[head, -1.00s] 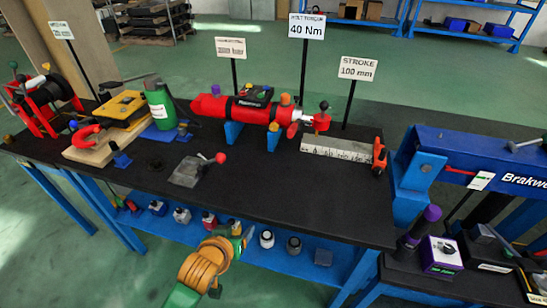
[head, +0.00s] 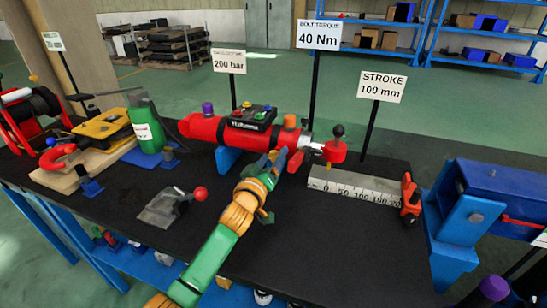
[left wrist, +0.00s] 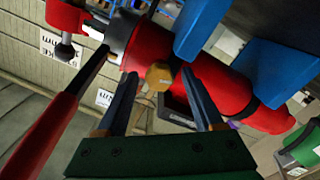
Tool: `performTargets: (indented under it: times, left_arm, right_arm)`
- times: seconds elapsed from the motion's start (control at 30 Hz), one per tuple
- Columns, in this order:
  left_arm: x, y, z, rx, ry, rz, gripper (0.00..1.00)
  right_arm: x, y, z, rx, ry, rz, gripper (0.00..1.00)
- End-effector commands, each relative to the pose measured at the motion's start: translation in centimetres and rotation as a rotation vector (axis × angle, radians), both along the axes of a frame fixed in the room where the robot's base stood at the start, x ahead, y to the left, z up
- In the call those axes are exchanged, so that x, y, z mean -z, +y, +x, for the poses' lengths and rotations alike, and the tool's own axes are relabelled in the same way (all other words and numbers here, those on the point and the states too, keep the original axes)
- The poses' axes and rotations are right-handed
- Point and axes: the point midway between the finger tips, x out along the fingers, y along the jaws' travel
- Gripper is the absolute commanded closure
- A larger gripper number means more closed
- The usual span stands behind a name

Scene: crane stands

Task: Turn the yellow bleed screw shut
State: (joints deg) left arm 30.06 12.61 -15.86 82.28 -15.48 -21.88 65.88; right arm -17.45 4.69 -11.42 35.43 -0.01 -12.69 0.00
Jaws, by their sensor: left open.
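The yellow bleed screw (left wrist: 159,76) is a hexagonal knob on the side of the red cylinder (head: 205,127). It shows in the left wrist view, between and slightly beyond my left fingertips. My left gripper (head: 268,172) is open in front of the cylinder's right half, with its fingers pointing at it. In the left wrist view its two dark fingers (left wrist: 160,88) lie on either side of the screw, with gaps visible. I cannot tell how deep they reach around it. In the head view my gripper and wrist hide the screw. My right gripper is not in view.
A red lever (left wrist: 50,125) runs close to the left finger in the wrist view. Blue supports (left wrist: 200,28) hold the cylinder. The black bench top (head: 320,245) is clear at the front right.

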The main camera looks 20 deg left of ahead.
Motion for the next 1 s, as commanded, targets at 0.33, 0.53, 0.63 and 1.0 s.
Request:
performTargets:
  times: [0.33, 0.53, 0.63, 1.0]
  left_arm:
    - [0.01, -0.05, 0.77, 0.001, 0.001, 0.0, 0.31]
    - [0.03, -0.05, 0.75, 0.001, 0.001, 0.0, 0.74]
    - [0.03, -0.05, 0.75, 0.001, 0.001, 0.001, 1.0]
    - [-0.04, -0.06, 0.75, 0.0, 0.0, 0.05, 1.0]
  right_arm:
    - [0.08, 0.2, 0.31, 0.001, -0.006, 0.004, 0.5]
    - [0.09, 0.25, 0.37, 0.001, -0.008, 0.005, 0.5]
    - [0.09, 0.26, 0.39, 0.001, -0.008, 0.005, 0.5]
    - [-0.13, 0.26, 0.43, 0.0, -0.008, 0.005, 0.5]
